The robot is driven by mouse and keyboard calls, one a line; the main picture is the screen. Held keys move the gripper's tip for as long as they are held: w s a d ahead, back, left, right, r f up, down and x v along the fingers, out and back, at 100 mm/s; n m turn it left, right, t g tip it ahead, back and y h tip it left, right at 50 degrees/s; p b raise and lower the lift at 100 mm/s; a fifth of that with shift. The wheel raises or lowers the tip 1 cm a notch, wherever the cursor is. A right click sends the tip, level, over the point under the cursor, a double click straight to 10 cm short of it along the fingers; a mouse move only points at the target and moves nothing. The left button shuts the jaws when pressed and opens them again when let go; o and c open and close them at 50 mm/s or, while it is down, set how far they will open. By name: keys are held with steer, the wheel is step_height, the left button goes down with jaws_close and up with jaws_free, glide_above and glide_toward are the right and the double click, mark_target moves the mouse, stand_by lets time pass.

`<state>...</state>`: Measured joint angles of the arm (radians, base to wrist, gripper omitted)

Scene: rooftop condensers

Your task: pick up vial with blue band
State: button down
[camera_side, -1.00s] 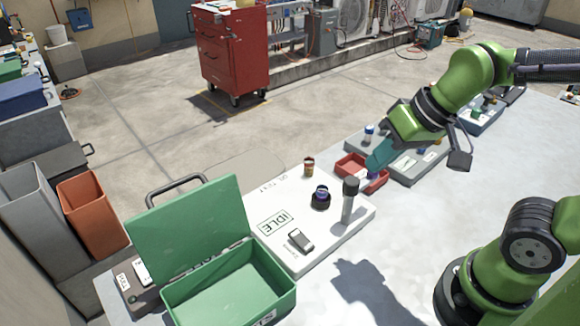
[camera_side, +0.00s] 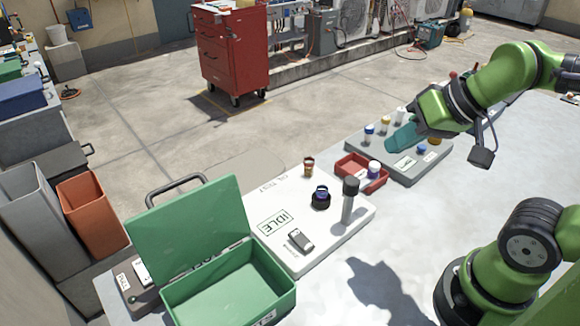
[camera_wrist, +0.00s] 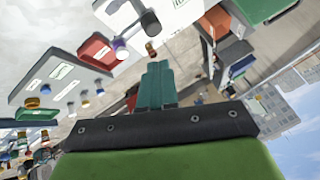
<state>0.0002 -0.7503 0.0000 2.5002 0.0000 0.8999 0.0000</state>
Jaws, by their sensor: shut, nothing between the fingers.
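My gripper (camera_side: 393,144) is shut and empty, with teal fingers hanging over the grey rack (camera_side: 440,153). The fingers also show in the wrist view (camera_wrist: 155,75). A pale vial with a blue band (camera_side: 369,133) stands upright at the rack's left end, just left of my fingertips and apart from them in the picture. Small blue-marked vials show in the wrist view (camera_wrist: 85,102), but I cannot tell which one matches it. A white-and-purple vial (camera_side: 374,169) stands in the red tray (camera_side: 350,170), below and left of my gripper.
Other vials on the rack include an orange-marked one (camera_side: 385,124) close to my fingers. A white panel (camera_side: 265,205) left of the tray carries an upright dark-topped cylinder (camera_side: 350,200). An open green box (camera_side: 228,285) stands front left. The table's front is clear.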

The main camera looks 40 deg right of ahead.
steer(key=c, duration=0.8)
jaws_free()
steer(key=n+g+h, duration=0.1)
steer(key=g+h, duration=0.1)
steer(key=g, duration=0.5)
glide_above(322, 187)
steer(key=f, duration=1.2)
steer(key=shift+s+d+f, duration=0.15)
steer(key=shift+s+f, duration=0.05)
steer(key=shift+f, duration=0.2)
steer(key=shift+w+f, duration=0.1)
steer(key=shift+f, duration=2.7)
